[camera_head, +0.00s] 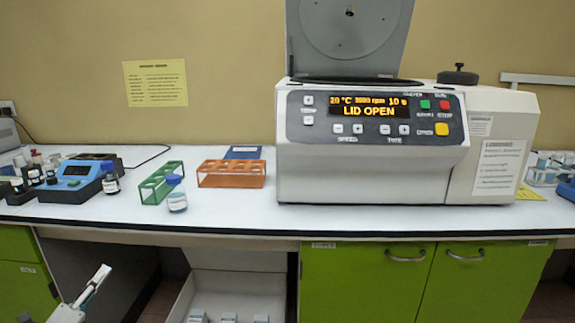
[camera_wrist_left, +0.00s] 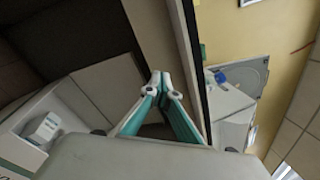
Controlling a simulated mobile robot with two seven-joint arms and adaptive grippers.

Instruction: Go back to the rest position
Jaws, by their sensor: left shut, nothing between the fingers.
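My left gripper (camera_head: 101,273) shows at the lower left of the head view, below the bench's front edge and in front of the open space under the bench. In the left wrist view the two fingers of this gripper (camera_wrist_left: 160,76) meet at their tips, with nothing between them. It is clear of the things on the bench. My right gripper is in neither view.
A centrifuge (camera_head: 375,170) with its lid (camera_head: 352,35) raised reads "LID OPEN". A green rack (camera_head: 153,190), an orange rack (camera_head: 231,180), a blue-capped bottle (camera_head: 177,203) and a blue device (camera_head: 75,187) stand on the bench (camera_head: 240,217). Green cabinets (camera_head: 365,285) are below.

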